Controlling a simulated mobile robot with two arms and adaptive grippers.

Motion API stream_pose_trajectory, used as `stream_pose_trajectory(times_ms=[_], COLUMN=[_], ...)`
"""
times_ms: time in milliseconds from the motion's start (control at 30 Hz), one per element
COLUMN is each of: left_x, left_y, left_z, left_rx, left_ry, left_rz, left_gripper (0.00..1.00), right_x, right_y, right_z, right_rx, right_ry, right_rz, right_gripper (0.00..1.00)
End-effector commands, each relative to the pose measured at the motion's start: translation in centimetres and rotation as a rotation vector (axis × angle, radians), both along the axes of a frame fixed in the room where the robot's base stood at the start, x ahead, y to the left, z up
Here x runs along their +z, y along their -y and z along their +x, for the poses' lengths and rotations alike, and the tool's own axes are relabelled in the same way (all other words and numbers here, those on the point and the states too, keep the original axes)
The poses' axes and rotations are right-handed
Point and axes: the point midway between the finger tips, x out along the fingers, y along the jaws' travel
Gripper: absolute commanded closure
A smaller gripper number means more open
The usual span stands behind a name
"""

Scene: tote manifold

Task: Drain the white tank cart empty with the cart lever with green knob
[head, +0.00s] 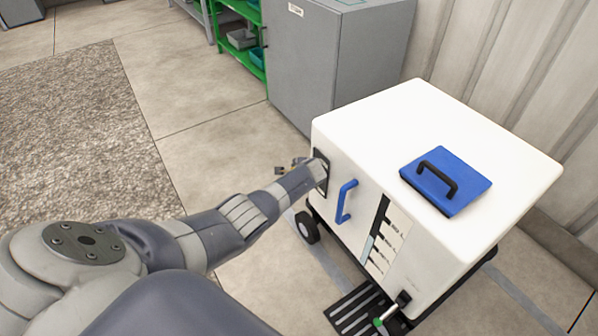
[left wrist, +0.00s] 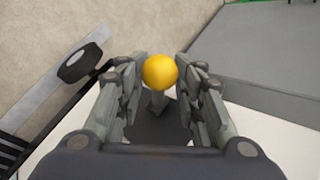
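The white tank cart (head: 440,110) stands at the right with a blue lid, a blue handle and a level gauge (head: 376,230) on its front. The gauge strip is dark above and pale below. The lever with the green knob (head: 388,314) sits low at the cart's front corner, above a floor grate. My left gripper (head: 318,172) is at the cart's left end, mostly hidden by my arm in the head view. In the left wrist view its fingers (left wrist: 160,95) are open on either side of a yellow ball knob (left wrist: 160,70) on a short stem. My right gripper is not in view.
A grey cabinet (head: 330,50) stands behind the cart, beside a green shelf (head: 240,40) with bins. The black floor grate (head: 358,310) lies by the cart's front. A rug (head: 70,130) and open floor are at the left. A corrugated wall is at the right.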

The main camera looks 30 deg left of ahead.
Motion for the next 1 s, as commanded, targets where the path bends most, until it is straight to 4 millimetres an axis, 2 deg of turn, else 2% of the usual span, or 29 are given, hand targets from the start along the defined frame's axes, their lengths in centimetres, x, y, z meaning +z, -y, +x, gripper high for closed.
stream_pose_trajectory(times_ms=[467,1000], left_x=[1.6,5.8], left_y=[1.1,4.1], left_z=[-1.1,-3.8], left_rx=[0.000,-0.002], left_ry=[0.002,0.002], left_rz=[-0.001,0.000], left_gripper=[0.68,0.68], right_x=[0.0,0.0], right_y=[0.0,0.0], right_z=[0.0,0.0], right_rx=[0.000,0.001], right_ry=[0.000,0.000], right_rz=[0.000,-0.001], right_gripper=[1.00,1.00])
